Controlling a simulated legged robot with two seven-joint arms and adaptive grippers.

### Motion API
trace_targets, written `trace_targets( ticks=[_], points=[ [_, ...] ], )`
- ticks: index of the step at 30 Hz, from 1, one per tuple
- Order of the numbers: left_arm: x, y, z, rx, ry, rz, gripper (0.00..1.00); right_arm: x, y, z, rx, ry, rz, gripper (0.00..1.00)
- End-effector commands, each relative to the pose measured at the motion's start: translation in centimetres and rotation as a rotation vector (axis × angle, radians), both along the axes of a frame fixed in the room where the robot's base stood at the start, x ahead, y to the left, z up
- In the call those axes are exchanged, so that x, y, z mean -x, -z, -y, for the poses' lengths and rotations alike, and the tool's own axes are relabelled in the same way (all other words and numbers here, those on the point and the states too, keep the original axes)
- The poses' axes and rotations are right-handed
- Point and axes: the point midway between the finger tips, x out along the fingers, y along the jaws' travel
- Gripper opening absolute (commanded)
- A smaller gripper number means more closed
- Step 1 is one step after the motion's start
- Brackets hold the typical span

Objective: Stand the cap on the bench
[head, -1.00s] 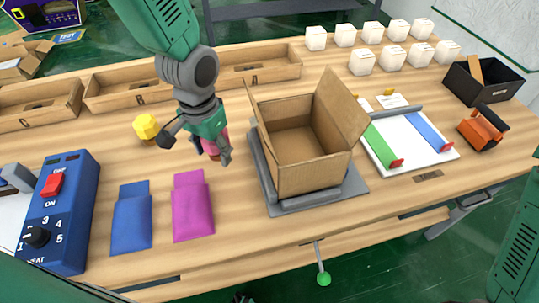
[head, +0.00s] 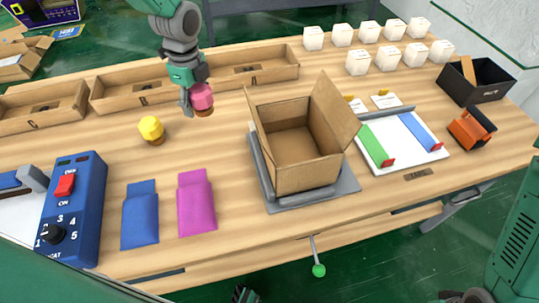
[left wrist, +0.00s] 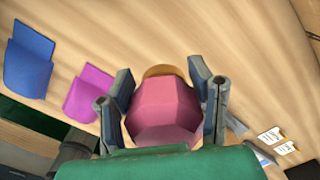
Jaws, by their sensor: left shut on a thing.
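A pink faceted cap (head: 202,95) with a brown lower end is held between the fingers of my left gripper (head: 192,102). In the left wrist view the pink cap (left wrist: 165,115) fills the space between both fingers, its brown end pointing away from the camera. The cap looks roughly upright, in front of the back trays; whether its lower end touches the bench (head: 240,230) I cannot tell. A yellow faceted cap (head: 151,130) with a brown base stands on the bench left of the gripper.
An open cardboard box (head: 305,160) stands on a grey plate right of the gripper. Blue (head: 140,215) and magenta (head: 196,205) pouches lie in front. Wooden trays (head: 130,95) line the back. A blue control box (head: 75,210) stands at left. Bench between gripper and pouches is clear.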

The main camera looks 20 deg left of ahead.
Motion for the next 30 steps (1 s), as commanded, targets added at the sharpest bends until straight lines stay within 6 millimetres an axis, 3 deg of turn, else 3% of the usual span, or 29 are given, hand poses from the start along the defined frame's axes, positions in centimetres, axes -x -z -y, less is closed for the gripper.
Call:
trace_targets(
  ticks=[5, 15, 20, 27, 30],
  points=[
    [-0.1, 0.4, -0.4, 0.0, 0.03, -0.004, 0.18, 0.0, 0.0, 0.0, 0.0, 0.0, 0.0, 0.4],
    [-0.1, 5.9, -0.5, 0.0, 0.027, -0.004, 0.18, 0.0, 0.1, 0.0, 0.0, 0.0, 0.0, 0.4],
    [-0.1, 6.9, -0.4, -0.001, 0.028, -0.001, 0.17, 0.0, 0.1, 0.0, 0.0, 0.0, 0.0, 0.4],
    [-0.1, 10.0, -0.3, -0.001, 0.027, -0.002, 0.17, 0.0, 0.1, 0.0, 0.0, 0.0, 0.0, 0.4],
    [-0.2, 10.1, -0.4, 0.0, 0.027, 0.0, 0.17, 0.0, 0.1, 0.0, 0.0, 0.0, 0.0, 0.4]
  ],
)
